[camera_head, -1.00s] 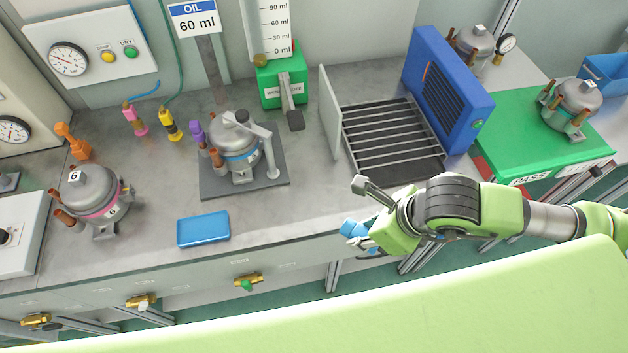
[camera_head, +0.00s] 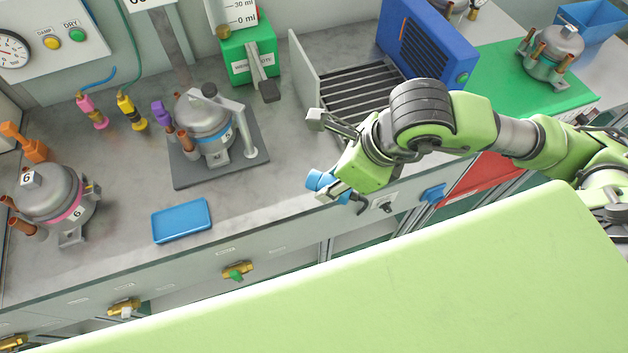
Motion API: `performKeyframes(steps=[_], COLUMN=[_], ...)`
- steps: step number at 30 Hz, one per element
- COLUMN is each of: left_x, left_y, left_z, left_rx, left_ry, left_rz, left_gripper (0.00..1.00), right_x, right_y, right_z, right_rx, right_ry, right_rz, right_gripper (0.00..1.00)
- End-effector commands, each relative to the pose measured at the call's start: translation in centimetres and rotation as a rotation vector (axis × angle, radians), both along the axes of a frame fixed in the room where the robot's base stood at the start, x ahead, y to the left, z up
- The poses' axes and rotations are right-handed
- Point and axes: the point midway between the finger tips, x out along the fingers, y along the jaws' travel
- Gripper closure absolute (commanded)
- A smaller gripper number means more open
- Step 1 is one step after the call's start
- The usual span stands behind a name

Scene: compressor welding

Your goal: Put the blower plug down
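The blower plug (camera_head: 320,180) looks like a small blue block near the bench's front edge. It is partly hidden by my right gripper. My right gripper (camera_head: 322,158) reaches in from the right, its fingers spread. The upper finger stands clear of the blue plug, with a wide gap between. The lower finger is close beside or under the plug; I cannot tell whether it touches. I cannot tell whether the plug rests on the bench. The blue blower (camera_head: 428,48) stands behind, beside a black slatted rack (camera_head: 350,90). My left gripper is not in view.
A blue tray (camera_head: 182,221) lies on the bench left of the plug. A compressor (camera_head: 205,118) stands on a grey plate behind it, another (camera_head: 50,195) at far left. A blue fitting (camera_head: 433,193) is on the bench front. Bench between tray and plug is clear.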

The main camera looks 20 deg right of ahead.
Motion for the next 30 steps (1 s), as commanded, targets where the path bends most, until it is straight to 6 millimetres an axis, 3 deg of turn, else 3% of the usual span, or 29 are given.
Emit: performKeyframes(steps=[1,3,6,12,20,27,30], left_x=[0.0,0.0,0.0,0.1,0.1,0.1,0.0], left_y=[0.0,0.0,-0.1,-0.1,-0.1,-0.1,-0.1], left_z=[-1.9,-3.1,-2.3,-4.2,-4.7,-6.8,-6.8], left_rx=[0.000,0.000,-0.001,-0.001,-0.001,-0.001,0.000], left_ry=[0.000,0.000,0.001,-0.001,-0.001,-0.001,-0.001], left_rz=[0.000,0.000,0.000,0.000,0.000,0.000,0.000], left_gripper=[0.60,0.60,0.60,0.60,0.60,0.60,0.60], right_x=[0.8,2.3,4.6,7.5,8.9,9.5,9.6], right_y=[0.0,0.1,0.1,0.2,0.2,0.2,0.2], right_z=[-1.1,-1.8,-1.9,-5.9,-7.3,-10.8,-11.2], right_rx=[0.000,0.002,0.001,0.001,0.001,-0.001,0.000], right_ry=[-0.006,-0.004,0.002,0.001,0.000,0.000,-0.002], right_rz=[-0.001,-0.001,-0.003,-0.001,0.001,0.001,0.001], right_gripper=[1.00,1.00,1.00,1.00,1.00,1.00,1.00])
